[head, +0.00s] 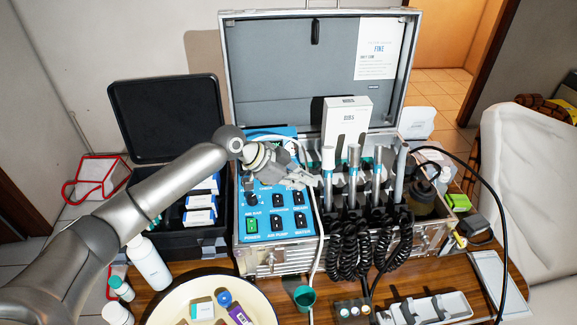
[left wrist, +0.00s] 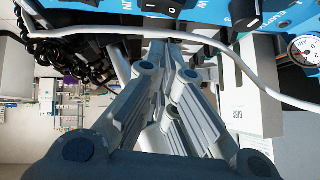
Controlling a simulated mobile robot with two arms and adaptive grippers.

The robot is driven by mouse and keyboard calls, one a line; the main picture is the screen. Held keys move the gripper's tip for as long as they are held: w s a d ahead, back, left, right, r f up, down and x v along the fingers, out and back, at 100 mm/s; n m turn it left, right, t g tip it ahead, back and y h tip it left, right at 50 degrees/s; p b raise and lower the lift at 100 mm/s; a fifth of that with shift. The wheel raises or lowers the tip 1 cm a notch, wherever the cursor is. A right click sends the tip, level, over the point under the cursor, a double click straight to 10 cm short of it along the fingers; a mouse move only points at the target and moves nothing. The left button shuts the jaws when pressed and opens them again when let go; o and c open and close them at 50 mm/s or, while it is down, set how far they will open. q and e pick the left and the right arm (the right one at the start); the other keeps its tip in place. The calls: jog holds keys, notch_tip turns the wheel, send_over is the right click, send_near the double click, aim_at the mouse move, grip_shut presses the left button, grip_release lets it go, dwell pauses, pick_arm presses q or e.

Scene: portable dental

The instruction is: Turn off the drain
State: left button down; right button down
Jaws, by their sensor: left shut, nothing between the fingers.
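The blue control panel (head: 264,214) sits in the open silver case. It carries a green-lit switch (head: 252,225) at lower left, several black rocker switches (head: 277,223) and a dark knob (head: 251,198). My right gripper is not in view.
Upright handpieces (head: 353,175) with coiled black cords stand right of the panel. A white tube (head: 318,240) hangs along its right edge. A white box (head: 345,125) stands behind. A black case (head: 165,120) lies open at left; a round tray (head: 180,297) and bottle (head: 148,262) are in front.

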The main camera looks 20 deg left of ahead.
aim_at(298, 196)
pick_arm(q)
jog(key=shift+w+a+f, duration=0.1)
jog(key=shift+a+f, duration=0.05)
jog(key=shift+f, duration=0.55)
jog(key=shift+w+a+f, duration=0.1)
jog(key=shift+f, duration=0.55)
jog(key=shift+w+f+b, duration=0.1)
jog(key=shift+f+b, duration=0.3)
jog(key=shift+b, duration=0.1)
jog(key=shift+r, duration=0.15)
jog(key=shift+p, duration=0.35)
